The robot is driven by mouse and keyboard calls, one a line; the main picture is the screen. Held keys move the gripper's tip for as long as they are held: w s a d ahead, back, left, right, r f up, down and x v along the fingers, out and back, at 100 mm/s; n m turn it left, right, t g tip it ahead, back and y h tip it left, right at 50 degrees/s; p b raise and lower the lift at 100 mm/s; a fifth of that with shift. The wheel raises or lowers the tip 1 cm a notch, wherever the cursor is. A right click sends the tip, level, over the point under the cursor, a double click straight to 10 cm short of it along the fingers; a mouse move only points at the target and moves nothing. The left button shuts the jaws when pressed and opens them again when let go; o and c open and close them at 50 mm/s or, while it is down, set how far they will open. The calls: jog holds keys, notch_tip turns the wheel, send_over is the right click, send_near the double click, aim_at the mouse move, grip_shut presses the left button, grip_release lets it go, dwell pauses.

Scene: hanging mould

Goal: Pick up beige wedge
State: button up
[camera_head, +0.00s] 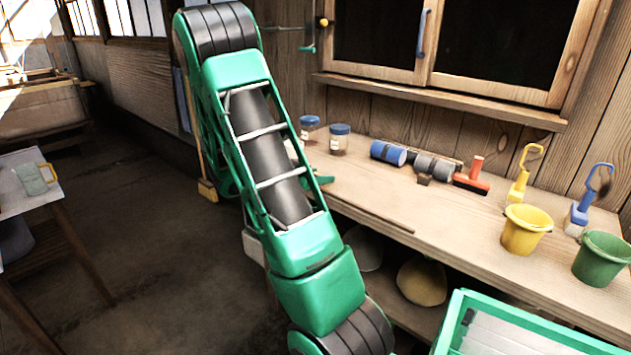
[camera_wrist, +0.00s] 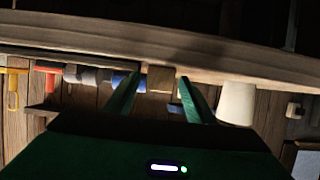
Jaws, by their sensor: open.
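In the wrist view, a small tan block (camera_wrist: 161,79), seemingly the beige wedge, shows between the fingertips of my gripper (camera_wrist: 158,88). The two green fingers are open, one on each side of it. I cannot tell its depth or whether a finger touches it. Its sloped shape is not clear. In the head view my arm covers the left part of the bench, and I cannot make out the wedge there. A green tip beside the arm (camera_head: 325,180) may be part of my gripper.
The wooden bench (camera_head: 370,205) runs along the wall under a cupboard. Blue-lidded jars (camera_head: 339,139), a blue roll (camera_head: 388,153), a grey roll (camera_head: 433,167) and a red brush (camera_head: 471,184) stand behind. Yellow (camera_head: 525,231) and green (camera_head: 602,258) buckets stand right. A green crate (camera_head: 460,318) is in front.

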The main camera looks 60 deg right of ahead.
jog(key=c, duration=1.1)
